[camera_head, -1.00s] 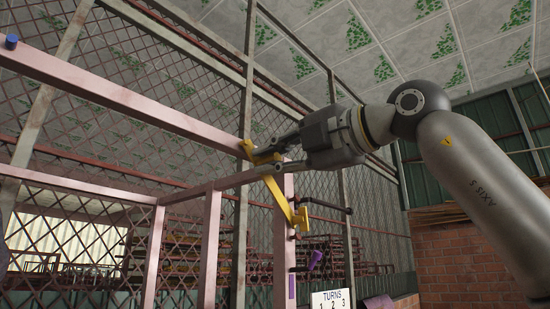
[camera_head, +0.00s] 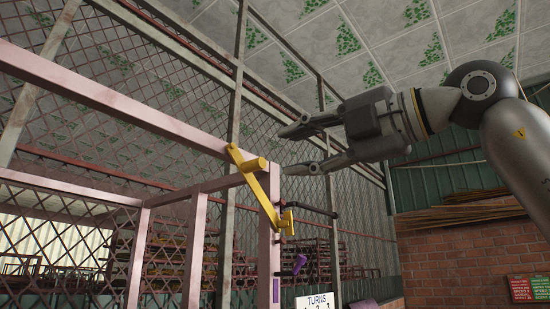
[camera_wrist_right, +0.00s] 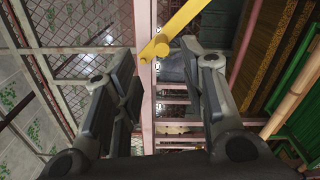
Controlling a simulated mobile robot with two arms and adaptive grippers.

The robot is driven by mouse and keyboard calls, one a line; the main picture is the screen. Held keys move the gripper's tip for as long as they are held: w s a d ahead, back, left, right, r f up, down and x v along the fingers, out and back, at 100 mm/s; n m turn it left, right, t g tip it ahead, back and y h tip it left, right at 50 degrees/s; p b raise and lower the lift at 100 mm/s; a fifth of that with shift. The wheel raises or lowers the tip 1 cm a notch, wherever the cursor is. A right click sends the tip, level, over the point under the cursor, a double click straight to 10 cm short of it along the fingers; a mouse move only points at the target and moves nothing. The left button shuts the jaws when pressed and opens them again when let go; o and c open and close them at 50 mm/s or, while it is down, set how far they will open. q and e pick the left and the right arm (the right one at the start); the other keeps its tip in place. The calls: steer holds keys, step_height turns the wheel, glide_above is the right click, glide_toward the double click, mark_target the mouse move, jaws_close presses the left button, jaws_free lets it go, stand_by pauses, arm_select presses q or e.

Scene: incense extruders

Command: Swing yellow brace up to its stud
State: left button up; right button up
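The yellow brace (camera_head: 258,187) lies at a slant against the pink frame's corner post, in the middle of the head view. Its upper end lies over the pink top beam, and a round yellow handle (camera_head: 255,164) sticks out near that end. Its lower end is at a yellow bracket (camera_head: 287,219) on the post. My right gripper (camera_head: 283,151) is open and empty, just right of the handle and apart from it. The wrist view shows the brace (camera_wrist_right: 180,27) beyond the open fingers (camera_wrist_right: 160,82). I cannot pick out the stud. My left gripper is out of view.
The pink frame (camera_head: 110,108) runs left from the post. A black rod (camera_head: 318,210) sticks out right of the bracket. Purple parts (camera_head: 300,264) and a TURNS sign (camera_head: 317,301) are lower down. Mesh fencing stands behind; a brick wall (camera_head: 450,255) is at right.

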steer(key=v, duration=0.3)
steer(key=shift+s+d, duration=0.2)
steer(key=shift+s, duration=0.1)
stand_by(0.4)
